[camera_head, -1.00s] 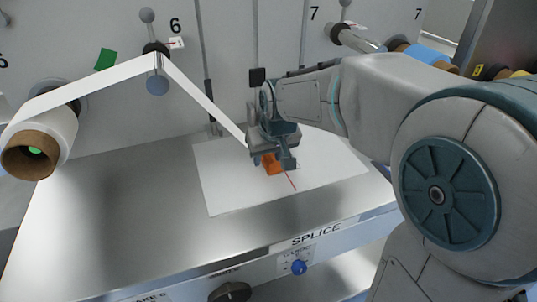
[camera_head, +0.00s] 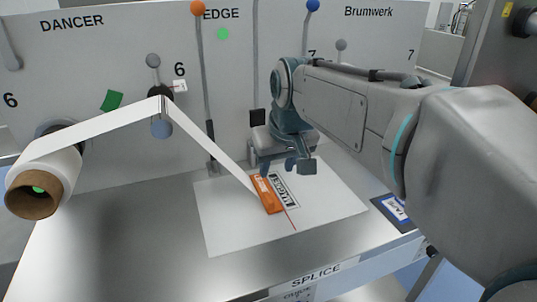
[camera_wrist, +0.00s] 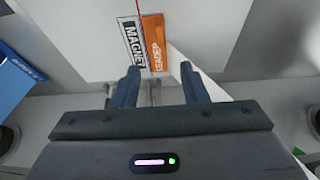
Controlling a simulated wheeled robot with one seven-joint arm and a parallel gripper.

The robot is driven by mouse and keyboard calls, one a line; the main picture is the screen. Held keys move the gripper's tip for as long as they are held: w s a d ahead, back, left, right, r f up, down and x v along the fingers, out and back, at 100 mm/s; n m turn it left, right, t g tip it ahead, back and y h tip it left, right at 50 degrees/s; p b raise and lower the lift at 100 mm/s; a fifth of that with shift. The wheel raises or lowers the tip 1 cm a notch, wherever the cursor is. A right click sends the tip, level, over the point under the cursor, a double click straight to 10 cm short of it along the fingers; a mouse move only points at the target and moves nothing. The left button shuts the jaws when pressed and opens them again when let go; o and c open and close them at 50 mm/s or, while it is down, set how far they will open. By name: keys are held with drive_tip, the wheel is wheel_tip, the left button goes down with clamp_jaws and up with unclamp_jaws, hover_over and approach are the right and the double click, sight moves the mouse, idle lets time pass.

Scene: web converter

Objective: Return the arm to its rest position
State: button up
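My gripper (camera_head: 285,168) hangs above the white sheet on the steel table in the head view. In the wrist view its two fingers (camera_wrist: 160,88) stand apart with nothing between them. Beyond the fingertips lie an orange strip marked LEADER (camera_wrist: 153,42) and a dark-framed white MAGNET label (camera_wrist: 134,45). The head view shows the orange strip (camera_head: 266,194) and the MAGNET label (camera_head: 284,190) lying side by side on the sheet, apart from the gripper. My arm reaches in from the right, bent.
A white web runs from the roll (camera_head: 45,185) over a roller (camera_head: 161,127) down to the orange strip. A dark blue labelled item (camera_head: 397,212) lies at the table's right edge. The panel with rods and knobs (camera_head: 312,6) stands behind. The table's left part is clear.

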drive_tip(key=s+d+f+m+p, duration=0.1)
drive_tip(key=s+d+f+p, duration=0.1)
drive_tip(key=s+d+p, duration=0.2)
drive_tip(key=s+d+f+m+g+h+p, duration=0.1)
drive_tip(key=s+d+f+m+p, duration=0.1)
drive_tip(key=s, duration=0.8)
drive_tip(key=d+f+p, duration=0.1)
drive_tip(key=d+p, duration=0.1)
drive_tip(key=d, duration=0.1)
drive_tip(key=shift+d+f, duration=0.15)
drive_tip(key=shift+d, duration=0.05)
